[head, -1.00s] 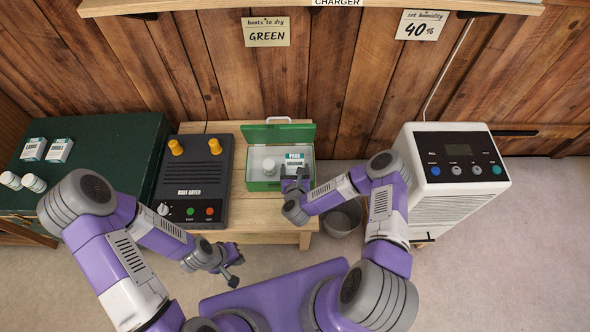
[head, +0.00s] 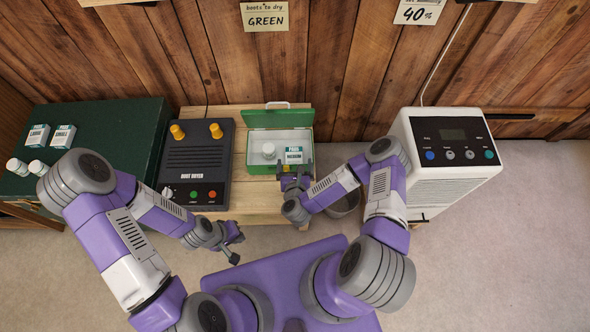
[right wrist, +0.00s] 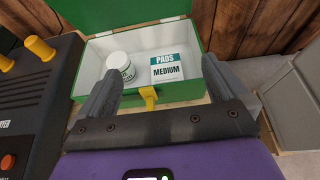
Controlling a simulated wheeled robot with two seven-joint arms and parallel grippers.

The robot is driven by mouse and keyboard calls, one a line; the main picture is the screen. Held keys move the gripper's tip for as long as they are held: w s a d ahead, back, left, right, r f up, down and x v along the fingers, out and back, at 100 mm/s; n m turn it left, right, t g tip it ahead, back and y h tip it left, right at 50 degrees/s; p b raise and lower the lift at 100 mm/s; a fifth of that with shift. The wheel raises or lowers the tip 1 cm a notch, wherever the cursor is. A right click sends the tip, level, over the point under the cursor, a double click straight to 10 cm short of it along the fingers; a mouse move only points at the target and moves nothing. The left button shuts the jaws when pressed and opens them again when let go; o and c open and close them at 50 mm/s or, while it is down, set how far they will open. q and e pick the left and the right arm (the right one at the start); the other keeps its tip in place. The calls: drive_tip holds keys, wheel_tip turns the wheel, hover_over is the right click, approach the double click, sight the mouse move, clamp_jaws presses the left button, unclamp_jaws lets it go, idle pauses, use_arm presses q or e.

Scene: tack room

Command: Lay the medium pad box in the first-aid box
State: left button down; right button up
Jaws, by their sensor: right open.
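The medium pad box (head: 294,156), white with a teal band, lies inside the open green first-aid box (head: 256,170), at the right of its interior. It also shows in the right wrist view (right wrist: 167,68), label up, beside a white jar (right wrist: 121,67). My right gripper (head: 295,172) is open and empty, just in front of the first-aid box; in the right wrist view its two fingers (right wrist: 167,95) are apart, with the yellow latch between them. My left gripper (head: 236,246) hangs in front of the wooden table; its jaw state is unclear.
A dark boot dryer (head: 197,165) stands left of the first-aid box on the wooden table (head: 238,186). A dark green chest (head: 112,140) at left holds large and small pad boxes and two jars. A white dehumidifier (head: 450,165) stands at right; a bin (head: 345,203) is beside the table.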

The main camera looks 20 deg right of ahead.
drive_tip(key=s+a+f+n+g+y+p, duration=0.1)
drive_tip(key=s+a+n+g+y, duration=0.55)
drive_tip(key=n, duration=1.45)
drive_tip(key=s+d+r+n+g+y, duration=0.1)
drive_tip(key=s+n+g, duration=0.5)
drive_tip(key=s+n, duration=0.5)
drive_tip(key=n, duration=0.4)
drive_tip(key=shift+s+d+r+n, duration=0.2)
drive_tip(key=shift+s+r+n, duration=0.1)
drive_tip(key=shift+s+r, duration=0.05)
drive_tip(key=shift+y, duration=0.25)
wheel_tip(320, 180, up, 4)
drive_tip(key=p, duration=0.3)
drive_tip(key=shift+f, duration=0.25)
